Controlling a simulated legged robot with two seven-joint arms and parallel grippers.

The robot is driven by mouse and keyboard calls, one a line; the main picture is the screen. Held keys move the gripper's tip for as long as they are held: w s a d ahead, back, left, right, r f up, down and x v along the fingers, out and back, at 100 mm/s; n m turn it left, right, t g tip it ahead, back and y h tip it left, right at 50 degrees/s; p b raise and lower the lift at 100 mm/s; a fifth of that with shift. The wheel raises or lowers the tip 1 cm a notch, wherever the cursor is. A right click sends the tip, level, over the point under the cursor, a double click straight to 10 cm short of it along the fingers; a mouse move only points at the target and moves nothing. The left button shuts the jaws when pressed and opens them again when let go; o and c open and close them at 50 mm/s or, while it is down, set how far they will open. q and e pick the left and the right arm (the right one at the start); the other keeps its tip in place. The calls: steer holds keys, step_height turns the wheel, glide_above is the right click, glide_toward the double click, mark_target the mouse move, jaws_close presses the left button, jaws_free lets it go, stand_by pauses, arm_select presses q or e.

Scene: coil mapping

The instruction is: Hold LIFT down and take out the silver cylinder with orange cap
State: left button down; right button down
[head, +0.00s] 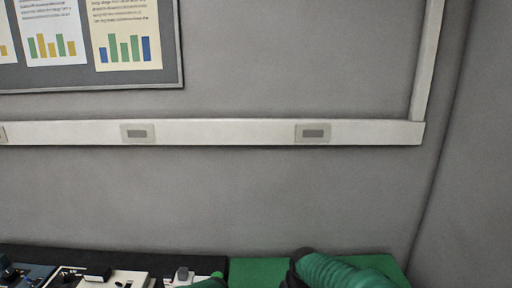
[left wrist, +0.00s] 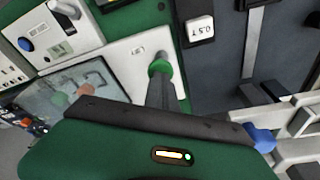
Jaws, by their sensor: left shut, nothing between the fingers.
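My left gripper (left wrist: 160,80) is shut and empty. Its dark fingers point at a white panel (left wrist: 122,62) with a small label too small to read. A green collar (left wrist: 160,68) lies at the fingertips; I cannot tell whether they touch it or press a control. The silver cylinder with the orange cap cannot be made out. A small reddish-orange piece (left wrist: 85,89) lies by a glassy pane in the left wrist view. My right gripper is not in view.
A blue knob (left wrist: 260,137) is at right. In the head view, devices (head: 100,280) line the lower left, a green mat (head: 255,270) lies right, and a wall stands behind.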

arm_select(q)
steer(key=shift+s+f, duration=0.1)
steer(key=shift+f, duration=1.35)
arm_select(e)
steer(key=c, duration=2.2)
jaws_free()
